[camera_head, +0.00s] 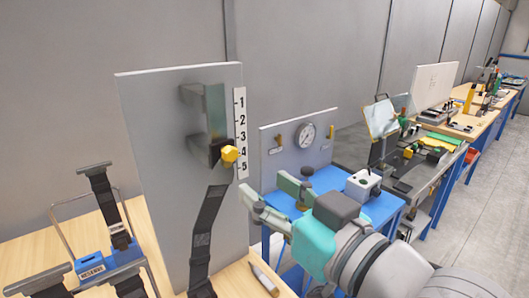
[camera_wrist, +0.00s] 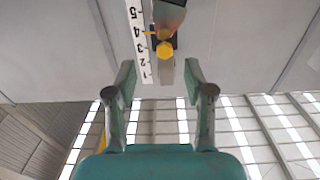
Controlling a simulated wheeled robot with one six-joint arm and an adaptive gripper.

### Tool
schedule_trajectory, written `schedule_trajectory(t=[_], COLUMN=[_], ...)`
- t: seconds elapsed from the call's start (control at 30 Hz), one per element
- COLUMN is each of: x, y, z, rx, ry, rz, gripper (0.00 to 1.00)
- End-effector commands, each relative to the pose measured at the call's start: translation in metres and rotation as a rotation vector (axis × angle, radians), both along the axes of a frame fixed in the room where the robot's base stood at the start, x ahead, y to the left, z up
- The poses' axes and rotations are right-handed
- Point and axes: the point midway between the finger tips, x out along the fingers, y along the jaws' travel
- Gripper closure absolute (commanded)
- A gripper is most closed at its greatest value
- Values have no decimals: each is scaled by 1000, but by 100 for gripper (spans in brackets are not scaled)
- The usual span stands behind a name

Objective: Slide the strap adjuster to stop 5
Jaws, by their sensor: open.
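The strap adjuster (camera_head: 218,150) is a dark slider on a grey metal rail (camera_head: 213,108) on an upright board. It has a yellow knob (camera_head: 230,154), also visible in the wrist view (camera_wrist: 165,49). A white number strip (camera_head: 240,125), 1 at top and 5 at bottom, runs beside the rail. In the wrist view a small yellow pointer (camera_wrist: 149,33) stands level with about 4. My gripper (camera_head: 263,186) is open and empty, right of and below the knob in the head view. In the wrist view the knob shows beyond the fingertips (camera_wrist: 160,70), apart from them.
A black strap (camera_head: 208,232) hangs down the board (camera_head: 165,160) below the adjuster. A marker-like tool (camera_head: 263,279) lies on the wooden table. Blue-based holders with straps (camera_head: 108,266) stand at left. A gauge panel (camera_head: 285,142) and blue table (camera_head: 329,180) are behind my gripper.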

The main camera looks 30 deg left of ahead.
Motion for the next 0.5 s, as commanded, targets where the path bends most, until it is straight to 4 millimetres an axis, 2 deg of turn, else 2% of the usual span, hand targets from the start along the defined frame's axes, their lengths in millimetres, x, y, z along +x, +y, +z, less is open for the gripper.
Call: schedule_trajectory(t=[0.03, 0.13, 0.37, 0.5], x=[-5, -11, -9, -2], y=[3, 6, 18, 38], z=[10, 19, 22, 21], rx=[-6, -17, -24, -24], ry=[-16, -31, -35, -33], rz=[15, 33, 43, 44], gripper=[47, 47, 47, 47])
